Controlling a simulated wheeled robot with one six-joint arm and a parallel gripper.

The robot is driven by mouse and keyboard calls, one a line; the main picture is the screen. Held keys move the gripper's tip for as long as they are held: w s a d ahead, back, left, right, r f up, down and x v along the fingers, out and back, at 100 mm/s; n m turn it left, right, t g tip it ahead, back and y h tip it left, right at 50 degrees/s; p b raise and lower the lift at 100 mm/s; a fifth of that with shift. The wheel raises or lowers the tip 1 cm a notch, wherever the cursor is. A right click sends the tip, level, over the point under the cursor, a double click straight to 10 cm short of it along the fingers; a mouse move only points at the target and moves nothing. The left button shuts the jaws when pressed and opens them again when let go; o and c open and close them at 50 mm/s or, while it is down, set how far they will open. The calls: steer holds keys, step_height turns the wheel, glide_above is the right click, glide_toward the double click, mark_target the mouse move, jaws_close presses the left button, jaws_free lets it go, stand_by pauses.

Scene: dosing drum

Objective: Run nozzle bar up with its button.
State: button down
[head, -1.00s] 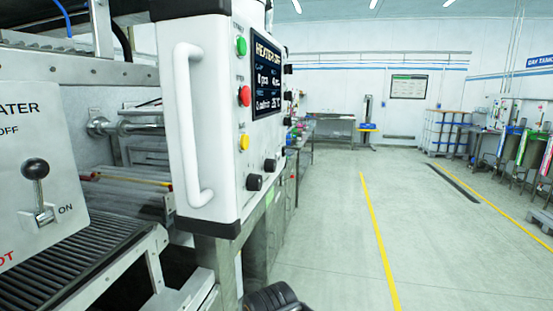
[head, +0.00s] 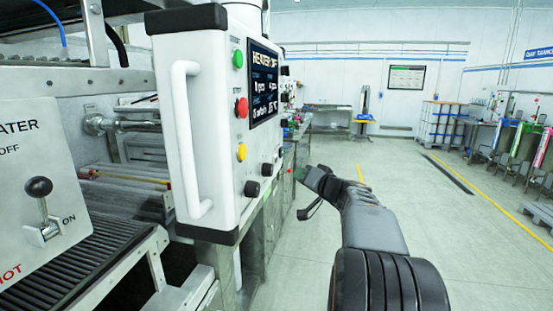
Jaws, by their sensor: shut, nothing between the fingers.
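A white control box (head: 205,120) with a screen hangs at the machine's side. Its front carries a green button (head: 238,59), a red button (head: 242,107) and a yellow button (head: 242,152) in a column. Two black knobs (head: 252,188) sit lower down, and more dark controls (head: 284,97) line the right edge. The labels are too small to read, so I cannot tell which button runs the nozzle bar. The nozzle bar itself is not clearly identifiable. My gripper (head: 303,193) is shut and empty, right of the box's lower part and apart from the buttons.
The box has a white handle (head: 187,140) on its left. The screen (head: 264,85) reads "HEATER OFF". A heater lever (head: 40,187) and a roller conveyor (head: 75,262) are at left. The floor (head: 440,230) to the right is open; tables and tanks stand farther back.

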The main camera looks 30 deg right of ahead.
mark_target(275, 160)
steer(key=d+r+m+t+h, duration=0.1)
steer(key=d+r+h, duration=0.1)
steer(key=d, duration=0.3)
steer(key=shift+s+d+r+t, duration=0.3)
steer(key=shift+s+r+t, duration=0.1)
steer(key=shift+r, duration=0.15)
steer(key=shift+w+a, duration=0.1)
steer(key=w+a, duration=0.6)
steer(key=shift+a, duration=0.15)
steer(key=shift+w+a+f+b, duration=0.15)
steer(key=shift+w+a+b, duration=0.05)
steer(key=shift+b, duration=0.4)
stand_by(1.7)
steer(key=shift+w+a, duration=0.1)
